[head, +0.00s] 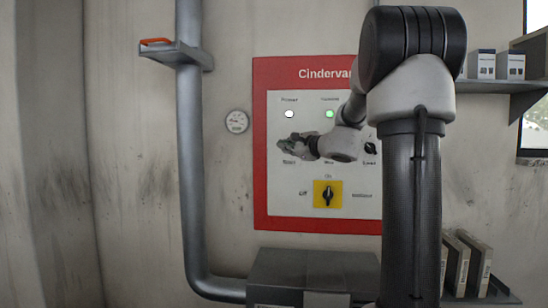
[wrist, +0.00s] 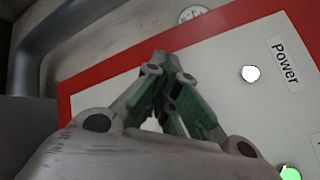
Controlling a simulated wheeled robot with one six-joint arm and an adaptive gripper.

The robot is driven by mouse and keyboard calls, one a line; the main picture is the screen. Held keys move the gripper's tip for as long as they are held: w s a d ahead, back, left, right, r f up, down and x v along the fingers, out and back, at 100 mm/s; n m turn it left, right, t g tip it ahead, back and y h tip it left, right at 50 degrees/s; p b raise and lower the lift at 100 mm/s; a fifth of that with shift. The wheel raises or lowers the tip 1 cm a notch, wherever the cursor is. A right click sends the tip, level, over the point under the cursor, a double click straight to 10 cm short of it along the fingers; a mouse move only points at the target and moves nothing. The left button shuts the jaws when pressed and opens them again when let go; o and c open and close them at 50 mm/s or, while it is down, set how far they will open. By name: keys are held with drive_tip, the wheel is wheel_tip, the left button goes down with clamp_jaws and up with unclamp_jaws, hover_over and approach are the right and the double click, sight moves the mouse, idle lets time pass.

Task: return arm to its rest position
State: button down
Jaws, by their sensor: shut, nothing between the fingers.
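My arm stands in front of a red-framed control panel (head: 285,225) on the wall. My gripper (head: 283,145) is shut and empty, in front of the panel's left part below the white Power lamp (head: 289,114). In the wrist view my gripper (wrist: 162,62) points toward the panel's red border, and its fingertips meet. A green lamp (head: 330,114) is lit on the panel. A black rotary switch on a yellow plate (head: 328,194) stands upright near the bottom. My arm hides the panel's right side, and my gripper covers part of the middle row. I cannot tell whether my gripper touches the panel.
A grey pipe (head: 190,150) runs down the wall left of the panel, with a small shelf (head: 178,54) on it. A round gauge (head: 236,121) sits between pipe and panel. A grey box (head: 310,268) stands below. Shelves with boxes (head: 510,66) and binders (head: 478,262) are at right.

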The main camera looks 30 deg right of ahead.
drive_tip(key=s+a+f+n+g+y, duration=0.1)
drive_tip(key=s+a+f+n+g, duration=0.3)
drive_tip(key=s+f, duration=0.4)
drive_tip(key=s+a+f+n+g, duration=0.2)
drive_tip(key=s+f+n+g, duration=0.2)
drive_tip(key=s+f+n, duration=0.3)
drive_tip(key=s+a+f+n+g+h, duration=0.1)
drive_tip(key=s+n, duration=0.5)
drive_tip(key=s, duration=0.6)
drive_tip(key=s+a+f+n+g+h, duration=0.1)
drive_tip(key=s+f+n+g+h, duration=0.2)
drive_tip(key=s+n, duration=0.3)
drive_tip(key=s, duration=0.5)
drive_tip(key=shift+s+a+n+g+h, duration=0.3)
drive_tip(key=shift+s+a+n, duration=0.05)
drive_tip(key=shift+n, duration=0.05)
